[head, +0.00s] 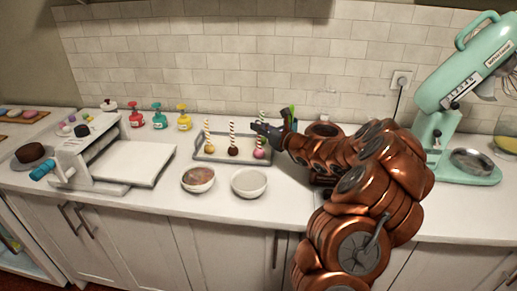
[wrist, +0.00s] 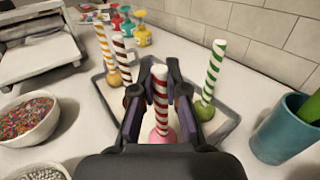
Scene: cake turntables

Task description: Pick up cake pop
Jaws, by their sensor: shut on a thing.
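A grey tray (head: 222,158) on the counter holds cake pops on striped sticks. The pink cake pop (wrist: 161,132) has a red-and-white stick that stands upright between my fingers. My gripper (wrist: 160,80) is shut on that stick, above the pink ball. In the head view my gripper (head: 262,129) reaches in from the right, over the tray's right part, and the pink ball shows below it. A green cake pop (wrist: 205,108) is right of my fingers. A brown one (head: 233,150) and a yellow one (head: 209,148) stand to the left. Whether the pink ball touches the tray is unclear.
A bowl of sprinkles (head: 198,179) and a white bowl (head: 249,182) stand in front of the tray. A teal cup (wrist: 282,130) is close on the right. Colored bottles (head: 160,117) and a white sheeter (head: 125,155) are left. The tiled wall is behind.

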